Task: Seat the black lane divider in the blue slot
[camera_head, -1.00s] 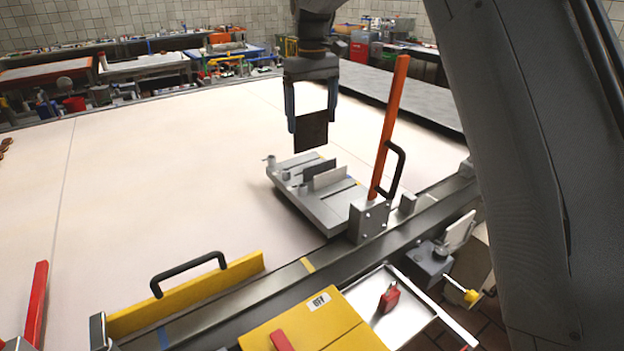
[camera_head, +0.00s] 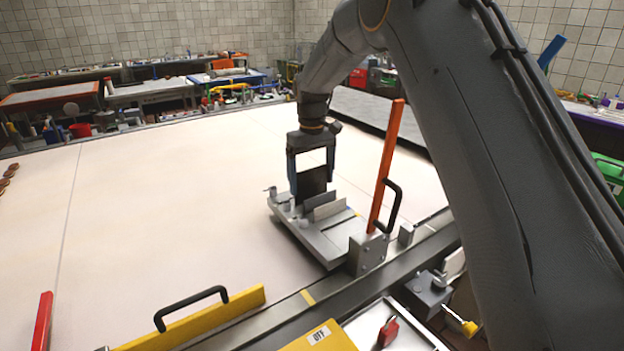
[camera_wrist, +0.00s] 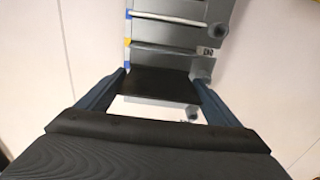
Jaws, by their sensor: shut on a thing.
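My gripper (camera_head: 311,188) is shut on the black lane divider (camera_head: 312,182), a flat dark plate held upright between its two blue-grey fingers. The divider is over the far-left end of the grey fixture (camera_head: 328,246), close behind the grey plates standing on it. I cannot tell whether its lower edge touches the fixture. In the wrist view the divider (camera_wrist: 162,84) spans the fingers and covers part of the fixture (camera_wrist: 175,32). A small blue mark (camera_wrist: 128,14) and a yellow mark (camera_wrist: 127,41) show on the fixture's edge there. The slot under the divider is hidden.
An orange upright bar (camera_head: 388,150) with a black handle stands at the right of the fixture. A metal rail (camera_head: 330,300) runs along the near table edge. A yellow bar with a black handle (camera_head: 191,308) lies at the front.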

